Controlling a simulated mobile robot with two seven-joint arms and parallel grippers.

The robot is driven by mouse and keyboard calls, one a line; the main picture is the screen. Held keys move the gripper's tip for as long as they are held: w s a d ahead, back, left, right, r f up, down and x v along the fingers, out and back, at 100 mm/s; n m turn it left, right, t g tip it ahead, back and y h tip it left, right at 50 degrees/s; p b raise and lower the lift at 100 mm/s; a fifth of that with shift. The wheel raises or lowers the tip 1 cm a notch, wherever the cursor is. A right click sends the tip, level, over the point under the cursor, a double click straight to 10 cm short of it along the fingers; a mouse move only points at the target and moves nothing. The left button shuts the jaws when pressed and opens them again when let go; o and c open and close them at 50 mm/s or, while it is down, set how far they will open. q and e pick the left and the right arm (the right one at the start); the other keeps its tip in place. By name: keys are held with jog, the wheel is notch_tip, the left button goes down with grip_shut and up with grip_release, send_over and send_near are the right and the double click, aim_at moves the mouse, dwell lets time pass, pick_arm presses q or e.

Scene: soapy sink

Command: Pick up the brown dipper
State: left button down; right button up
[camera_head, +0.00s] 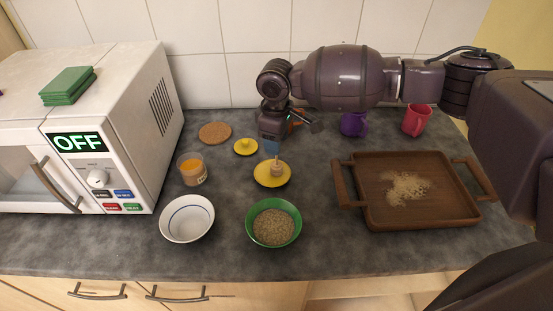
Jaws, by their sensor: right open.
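The brown dipper (277,168) is a small light-brown piece on a yellow saucer (262,182) in the middle of the counter. It looks roughly upright, but its top is close to my gripper in the picture and its full shape is hard to make out. My right gripper (272,148) points down just behind and above the dipper. It is open, and I see nothing held in it. Whether a fingertip touches the dipper I cannot tell. My left gripper is out of the picture.
A green bowl of grains (254,234) stands in front of the saucer, a white bowl (165,232) to its left. A glass jar (193,181), cork coaster (215,124), small yellow lid (236,150), purple mug (354,129), red mug (416,120), wooden tray (376,214) and microwave (150,130) surround it.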

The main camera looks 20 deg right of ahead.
grip_shut()
dwell(0.3)
